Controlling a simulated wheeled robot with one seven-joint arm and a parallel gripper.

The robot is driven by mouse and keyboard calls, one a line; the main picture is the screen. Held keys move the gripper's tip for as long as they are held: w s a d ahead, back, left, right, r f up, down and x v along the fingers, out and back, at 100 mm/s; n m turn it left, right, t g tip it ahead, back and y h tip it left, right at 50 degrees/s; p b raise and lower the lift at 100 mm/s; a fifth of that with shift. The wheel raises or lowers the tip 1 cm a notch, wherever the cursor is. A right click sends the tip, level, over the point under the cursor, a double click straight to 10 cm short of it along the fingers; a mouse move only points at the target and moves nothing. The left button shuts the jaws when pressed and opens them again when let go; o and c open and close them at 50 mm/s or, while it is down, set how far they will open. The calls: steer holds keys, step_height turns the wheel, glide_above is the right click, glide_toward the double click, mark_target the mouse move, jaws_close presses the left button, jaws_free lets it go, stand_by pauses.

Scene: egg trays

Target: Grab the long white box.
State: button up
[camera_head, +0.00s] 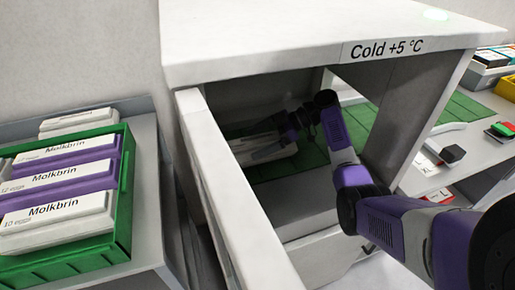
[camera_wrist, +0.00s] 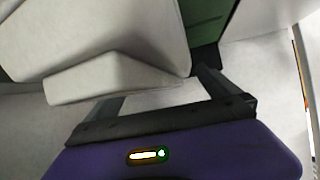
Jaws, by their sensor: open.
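The long white box (camera_head: 243,151) lies on the green mat inside the cold cabinet, partly hidden by my gripper. In the wrist view a large pale box with a projecting rim (camera_wrist: 105,76) fills the upper left, close in front of the fingers. My gripper (camera_head: 266,140) is inside the cabinet at the box. In the wrist view my gripper (camera_wrist: 160,90) is open, its two dark fingers apart at the rim's near edge. I cannot tell whether they touch it.
The cabinet (camera_head: 320,55) is marked "Cold +5 °C". Its open door (camera_head: 225,190) stands left of my arm. A green crate (camera_head: 75,262) with white and purple Molkbrin boxes stands at the left. A shelf with small items (camera_head: 453,153) is at the right.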

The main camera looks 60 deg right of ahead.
steer(key=c, duration=2)
steer(key=shift+c, duration=0.2)
steer(key=shift+r, duration=0.1)
